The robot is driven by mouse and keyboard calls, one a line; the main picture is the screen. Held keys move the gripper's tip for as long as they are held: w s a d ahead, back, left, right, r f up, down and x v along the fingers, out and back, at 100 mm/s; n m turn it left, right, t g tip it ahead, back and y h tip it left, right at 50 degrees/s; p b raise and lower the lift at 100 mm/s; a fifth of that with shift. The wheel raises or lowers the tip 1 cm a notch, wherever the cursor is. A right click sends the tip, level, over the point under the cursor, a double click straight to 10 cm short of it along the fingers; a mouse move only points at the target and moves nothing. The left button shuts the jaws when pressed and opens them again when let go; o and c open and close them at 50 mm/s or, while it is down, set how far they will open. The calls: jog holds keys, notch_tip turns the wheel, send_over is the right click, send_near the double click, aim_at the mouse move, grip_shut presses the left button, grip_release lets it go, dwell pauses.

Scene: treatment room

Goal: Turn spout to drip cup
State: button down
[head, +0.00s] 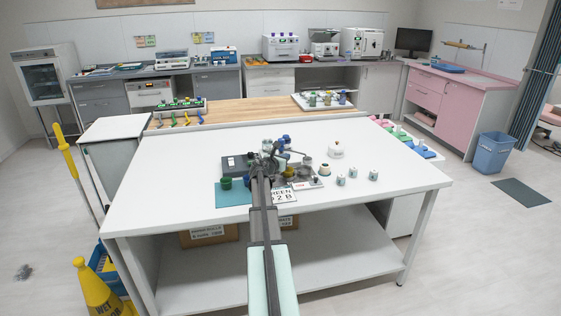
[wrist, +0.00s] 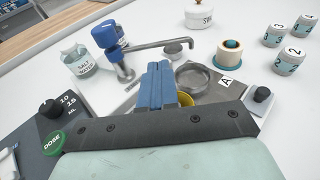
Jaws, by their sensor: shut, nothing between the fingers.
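In the wrist view a tap with a blue top (wrist: 108,34) stands beyond my gripper. A round metal ring or cup (wrist: 194,76) is right of the fingers, by a tag marked A. A yellow cup (wrist: 186,99) is partly hidden by the fingers. None is labelled as the drip cup.
A salt water container (wrist: 78,61) stands left of the tap. A wood-and-teal round piece (wrist: 229,57) and a white lidded pot (wrist: 199,14) are on the right. Several numbered jars (wrist: 287,65) stand farther right. A green dose knob (wrist: 53,143) is at lower left. The white table (head: 150,190) is clear at left.

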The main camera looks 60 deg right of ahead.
jog(key=d, duration=0.3)
jog(key=d+f, duration=0.1)
jog(key=d, duration=0.2)
jog(key=shift+w+d+f, duration=0.1)
jog(key=shift+d+f, duration=0.05)
jog(key=shift+d, duration=0.25)
jog(key=shift+s+d+n+t, duration=0.25)
jog(key=shift+d+n+t, duration=0.3)
jog(key=shift+t, duration=0.25)
jog(key=shift+s+d+n+t+y, duration=0.1)
jog(key=shift+d+n+t+y, duration=0.35)
jog(key=shift+n+t, duration=0.65)
jog(key=shift+d, duration=1.85)
jog(key=s+a+r, duration=0.2)
jog(key=s+a, duration=0.6)
jog(key=a, duration=0.2)
jog(key=shift+s+a+r, duration=0.3)
jog(key=shift+r, duration=0.1)
